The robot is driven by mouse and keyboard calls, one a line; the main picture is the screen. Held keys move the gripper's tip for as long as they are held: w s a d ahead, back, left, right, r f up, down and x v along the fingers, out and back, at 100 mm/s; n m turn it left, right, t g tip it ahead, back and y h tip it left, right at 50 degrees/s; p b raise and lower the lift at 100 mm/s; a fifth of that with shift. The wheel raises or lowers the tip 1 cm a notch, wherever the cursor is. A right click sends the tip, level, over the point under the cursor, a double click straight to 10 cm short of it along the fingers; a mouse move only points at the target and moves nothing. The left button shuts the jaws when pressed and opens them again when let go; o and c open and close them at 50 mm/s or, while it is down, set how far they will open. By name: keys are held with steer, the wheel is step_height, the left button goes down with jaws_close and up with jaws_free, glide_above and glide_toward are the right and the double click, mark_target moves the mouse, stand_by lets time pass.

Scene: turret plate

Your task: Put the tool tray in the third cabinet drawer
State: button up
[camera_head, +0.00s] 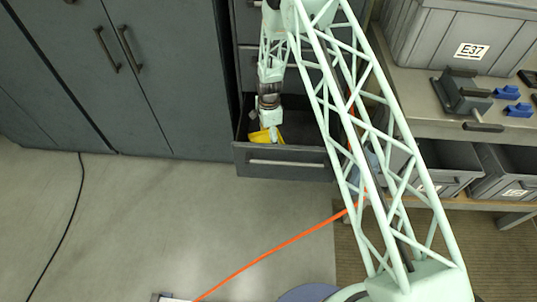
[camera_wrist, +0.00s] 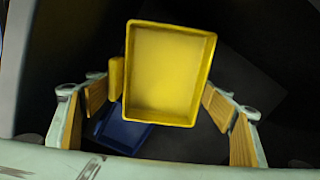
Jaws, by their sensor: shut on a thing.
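The tool tray (camera_wrist: 172,75) is a yellow shallow rectangular tray, seen from above and empty in the wrist view. In the head view a little of its yellow (camera_head: 262,137) shows inside the open cabinet drawer (camera_head: 262,172). My gripper (camera_head: 271,126) reaches down into that drawer. In the wrist view its orange-padded fingers stand on both sides of the tray, and it is shut on the tray. The tray hides part of a blue tray-like thing (camera_wrist: 122,134) below it. Whether the yellow tray touches the drawer floor cannot be told.
Closed drawers (camera_head: 248,62) are above the open one, and closed cabinet doors (camera_head: 150,100) stand left. On the right, a bench (camera_head: 430,112) carries a grey E37 crate (camera_head: 440,45), a clamp-like device (camera_head: 460,95) and blue blocks (camera_head: 507,92). Grey bins (camera_head: 510,165) sit beneath.

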steer(key=shift+f+b, duration=0.4)
steer(key=shift+f, duration=2.65)
steer(key=shift+f+b, duration=0.4)
steer(key=shift+f, duration=1.7)
steer(key=shift+f, duration=0.2)
steer(key=o, duration=1)
steer(key=shift+c, duration=0.2)
steer(key=shift+r, duration=0.25)
steer(key=shift+r+p, duration=1)
steer(key=shift+r, duration=4.95)
